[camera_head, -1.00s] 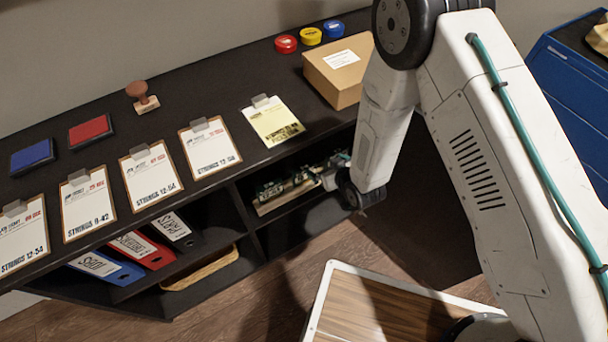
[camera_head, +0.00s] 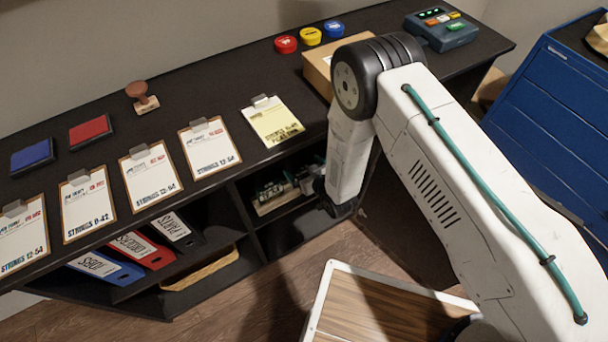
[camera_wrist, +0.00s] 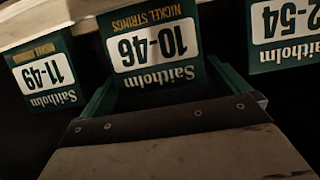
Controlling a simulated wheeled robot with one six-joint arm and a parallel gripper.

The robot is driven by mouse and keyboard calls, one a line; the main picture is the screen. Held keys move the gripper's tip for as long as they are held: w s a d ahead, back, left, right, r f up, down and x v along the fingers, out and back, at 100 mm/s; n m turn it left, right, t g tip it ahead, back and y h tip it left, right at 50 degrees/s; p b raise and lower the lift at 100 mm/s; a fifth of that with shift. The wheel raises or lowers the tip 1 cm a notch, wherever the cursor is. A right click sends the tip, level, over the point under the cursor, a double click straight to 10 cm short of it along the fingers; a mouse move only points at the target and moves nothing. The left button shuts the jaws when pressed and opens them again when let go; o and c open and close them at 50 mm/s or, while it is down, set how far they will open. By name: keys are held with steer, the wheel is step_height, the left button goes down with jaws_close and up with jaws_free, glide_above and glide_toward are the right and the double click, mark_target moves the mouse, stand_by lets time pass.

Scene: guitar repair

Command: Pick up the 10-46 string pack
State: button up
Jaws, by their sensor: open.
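The 10-46 string pack (camera_wrist: 155,48) is a dark green pack with a white label, upside down in the wrist view at upper centre. It stands in a row, in front of a pale strip. My gripper (camera_wrist: 168,88) is open, with one green finger on each side of the pack's lower part. I cannot tell whether the fingers touch it. An 11-49 pack (camera_wrist: 46,76) is to its left and a pack reading 2-54 (camera_wrist: 285,32) to its right.
The black shelf unit's top (camera_head: 230,90) overhangs the opening. Clipboards (camera_head: 210,147), a cardboard box (camera_head: 317,72) and ink pads (camera_head: 90,131) lie on it. Binders (camera_head: 140,249) stand in the left compartment.

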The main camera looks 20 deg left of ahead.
steer(key=c, duration=0.9)
steer(key=shift+o, duration=0.2)
